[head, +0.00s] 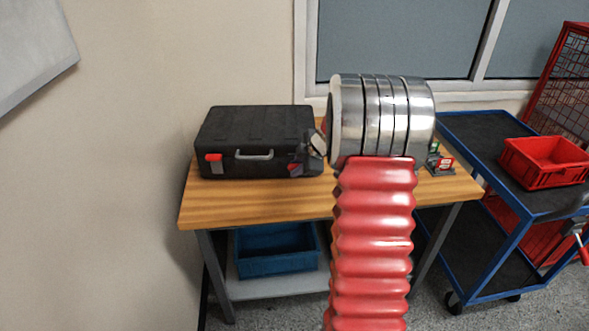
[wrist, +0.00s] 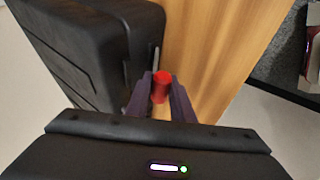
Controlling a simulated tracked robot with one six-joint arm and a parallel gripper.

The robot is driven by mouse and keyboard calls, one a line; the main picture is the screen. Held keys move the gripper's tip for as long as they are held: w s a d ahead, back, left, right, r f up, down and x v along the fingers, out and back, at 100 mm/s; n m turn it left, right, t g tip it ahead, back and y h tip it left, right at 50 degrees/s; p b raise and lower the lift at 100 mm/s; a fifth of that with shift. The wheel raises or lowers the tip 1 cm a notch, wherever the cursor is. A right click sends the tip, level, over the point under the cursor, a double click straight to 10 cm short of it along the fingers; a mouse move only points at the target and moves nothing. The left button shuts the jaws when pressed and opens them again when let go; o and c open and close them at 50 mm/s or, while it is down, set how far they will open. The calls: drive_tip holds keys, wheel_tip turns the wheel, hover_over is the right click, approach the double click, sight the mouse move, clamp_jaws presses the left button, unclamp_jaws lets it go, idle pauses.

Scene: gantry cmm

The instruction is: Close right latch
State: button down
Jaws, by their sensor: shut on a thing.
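A black case (head: 255,125) with a grey handle (head: 254,155) on its front stands shut on the wooden table. Its red left latch (head: 213,157) is on the front face, left of the handle. In the wrist view the red latch piece (wrist: 161,86) is between my dark fingertips, beside the case (wrist: 90,50). My gripper (wrist: 160,92) is shut on it. Its exact angle against the case is hard to tell.
The wooden table (head: 260,205) has bare wood in front of the case. A small device (head: 440,162) stands on its right part. A blue bin (head: 275,255) is on the shelf below. A blue cart (head: 500,190) with a red bin (head: 545,162) stands at the right.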

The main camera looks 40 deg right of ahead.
drive_tip(key=shift+a+f, duration=0.2)
drive_tip(key=shift+a, duration=0.15)
idle(0.3)
drive_tip(key=c, duration=1.8)
unclamp_jaws()
drive_tip(key=shift+w, duration=0.2)
drive_tip(key=shift+o, duration=1.1)
drive_tip(key=shift+d+r, duration=0.1)
drive_tip(key=shift+r, duration=0.05)
drive_tip(key=shift+d, duration=0.1)
drive_tip(key=shift+s+r, duration=0.1)
drive_tip(key=shift+s+r, duration=0.25)
drive_tip(key=shift+r, duration=0.15)
drive_tip(key=v, duration=1.2)
drive_tip(key=shift+d+r, duration=0.15)
drive_tip(key=shift+r, duration=0.1)
drive_tip(key=shift+s, duration=0.1)
drive_tip(key=shift+c, duration=0.4)
